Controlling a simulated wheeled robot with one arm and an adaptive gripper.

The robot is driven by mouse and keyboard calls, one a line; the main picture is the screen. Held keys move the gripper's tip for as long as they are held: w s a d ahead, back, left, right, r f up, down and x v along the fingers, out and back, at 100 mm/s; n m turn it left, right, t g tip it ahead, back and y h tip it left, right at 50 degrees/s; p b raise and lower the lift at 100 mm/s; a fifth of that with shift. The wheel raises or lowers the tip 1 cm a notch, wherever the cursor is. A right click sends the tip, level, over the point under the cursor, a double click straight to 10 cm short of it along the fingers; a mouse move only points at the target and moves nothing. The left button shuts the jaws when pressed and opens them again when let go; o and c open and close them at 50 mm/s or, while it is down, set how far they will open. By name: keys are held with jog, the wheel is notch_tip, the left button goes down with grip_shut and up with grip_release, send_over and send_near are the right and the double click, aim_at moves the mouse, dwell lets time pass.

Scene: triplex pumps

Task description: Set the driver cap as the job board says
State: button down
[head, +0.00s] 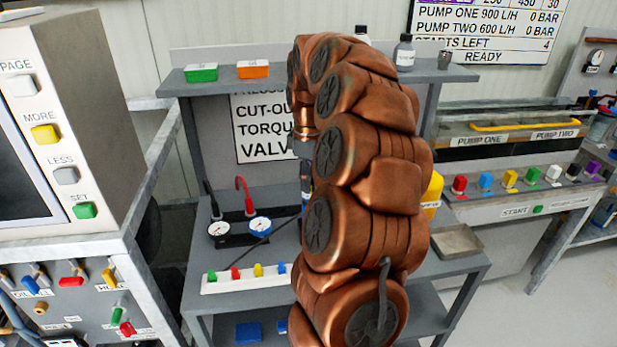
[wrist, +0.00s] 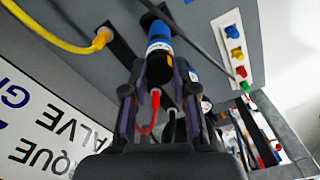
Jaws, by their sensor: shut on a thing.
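My gripper (wrist: 160,78) is shut on a blue-and-black driver-like tool (wrist: 158,42) with a blue band, in the wrist view. In the head view the tool hangs upright at the left edge of my copper arm, above the grey bench (head: 375,268), and my arm covers most of the gripper. A white strip (head: 238,284) on the bench carries green, red, yellow and blue caps; the strip also shows in the wrist view (wrist: 229,40), right of the tool. A white board (head: 262,140) with "CUT-OUT", "TORQUE" and "VALVE" is partly hidden. A status board (head: 480,30) reads "READY".
Two gauges (head: 240,228) with red and black leads stand behind the strip. A small metal tray (head: 456,241) lies at the bench's right. Green (head: 201,72) and orange (head: 253,69) boxes sit on the shelf. A control panel (head: 95,110) stands close at left.

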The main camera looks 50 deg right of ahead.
jog(key=shift+n, duration=0.6)
jog(key=c, duration=0.9)
grip_release()
notch_tip(320, 180, up, 12)
dwell(1.1)
